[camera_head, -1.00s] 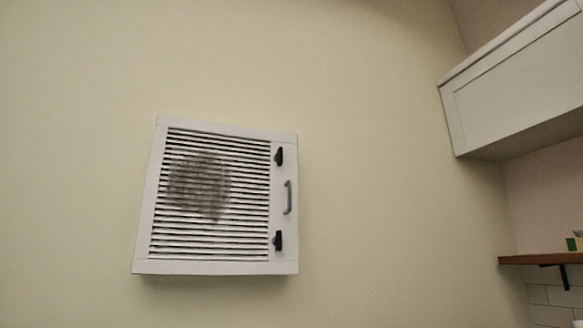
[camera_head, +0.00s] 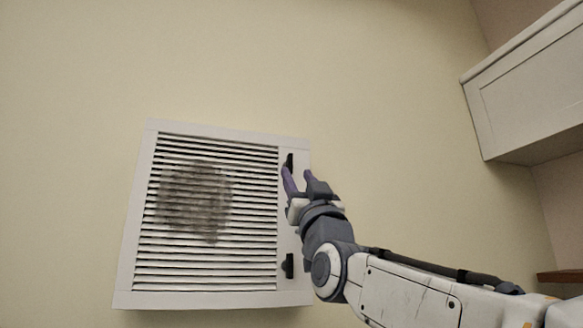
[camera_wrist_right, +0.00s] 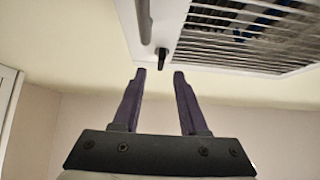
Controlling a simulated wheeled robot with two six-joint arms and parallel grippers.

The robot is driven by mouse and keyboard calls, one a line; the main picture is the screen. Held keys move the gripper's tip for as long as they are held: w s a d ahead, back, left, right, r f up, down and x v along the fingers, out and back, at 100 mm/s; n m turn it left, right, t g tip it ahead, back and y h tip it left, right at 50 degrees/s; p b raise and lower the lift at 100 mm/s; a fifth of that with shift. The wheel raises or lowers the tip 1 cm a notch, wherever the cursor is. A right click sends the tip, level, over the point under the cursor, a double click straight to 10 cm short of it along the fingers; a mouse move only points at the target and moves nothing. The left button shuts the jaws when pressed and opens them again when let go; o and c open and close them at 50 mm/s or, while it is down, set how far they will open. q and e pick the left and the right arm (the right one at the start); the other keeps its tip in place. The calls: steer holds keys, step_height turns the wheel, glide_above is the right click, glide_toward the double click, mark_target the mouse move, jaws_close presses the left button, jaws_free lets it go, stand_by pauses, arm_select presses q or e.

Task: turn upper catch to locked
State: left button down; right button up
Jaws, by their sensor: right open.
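The upper catch (camera_head: 290,159) is a small black piece near the top of the right frame strip of a white louvred panel (camera_head: 135,230). It looks roughly upright, its lower end partly covered by a finger. My right gripper (camera_head: 297,173) is open and empty, its purple fingertips just in front of and below the catch in the head view. In the right wrist view, the upper catch (camera_wrist_right: 162,57) shows just beyond the gap between the open fingertips (camera_wrist_right: 159,74); I cannot tell whether they touch it. My left gripper is not in view.
The lower black catch (camera_head: 288,265) is on the same strip. The grey handle (camera_wrist_right: 147,22) shows in the wrist view but is hidden behind my right gripper in the head view. A white wall cabinet (camera_head: 530,90) hangs at upper right. The wall around the panel is bare.

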mark_target(291, 165)
steer(key=shift+p+x, duration=1.4)
steer(key=shift+x, duration=1)
jaws_close()
